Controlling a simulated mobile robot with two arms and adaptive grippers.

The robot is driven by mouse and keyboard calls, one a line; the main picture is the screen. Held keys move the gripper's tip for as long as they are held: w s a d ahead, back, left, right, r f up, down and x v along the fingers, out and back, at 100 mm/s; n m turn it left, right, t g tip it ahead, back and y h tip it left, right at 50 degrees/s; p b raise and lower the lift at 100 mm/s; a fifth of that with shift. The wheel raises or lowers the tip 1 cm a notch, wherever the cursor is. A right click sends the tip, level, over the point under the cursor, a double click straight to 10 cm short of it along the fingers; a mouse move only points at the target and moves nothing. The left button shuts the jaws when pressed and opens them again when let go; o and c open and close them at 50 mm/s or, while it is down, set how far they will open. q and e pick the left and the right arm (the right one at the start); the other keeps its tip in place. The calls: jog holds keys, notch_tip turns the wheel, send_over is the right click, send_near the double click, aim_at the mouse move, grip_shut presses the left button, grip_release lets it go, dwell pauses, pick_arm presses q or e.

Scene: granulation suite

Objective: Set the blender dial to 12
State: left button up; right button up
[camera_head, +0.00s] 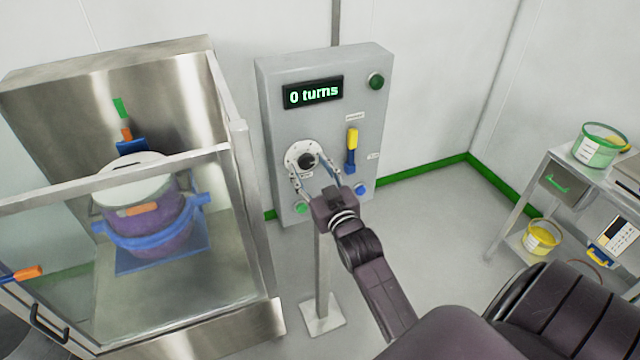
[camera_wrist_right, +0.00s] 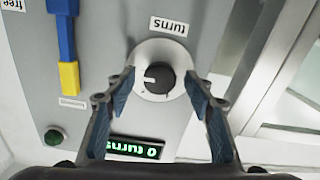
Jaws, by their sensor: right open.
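The blender dial (camera_head: 308,161) is a black knob on a white round plate, on the grey control panel (camera_head: 290,125). The panel's display (camera_head: 314,92) reads "0 turns" in green. My right gripper (camera_head: 316,172) is open, with its fingers on either side of the dial in the head view. In the right wrist view the dial (camera_wrist_right: 157,80) lies beyond and between the two open fingertips (camera_wrist_right: 160,85), with a gap on both sides. A white mark shows on the knob. Whether the fingers reach the knob's depth is unclear. My left gripper is not in view.
A glass-walled blender enclosure (camera_head: 225,148) stands close at left. A trolley (camera_head: 548,160) with buckets stands at right. Floor between is clear.

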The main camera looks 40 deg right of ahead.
jog(key=v, duration=1)
jog(key=shift+s, duration=0.3)
jog(key=shift+a, duration=0.15)
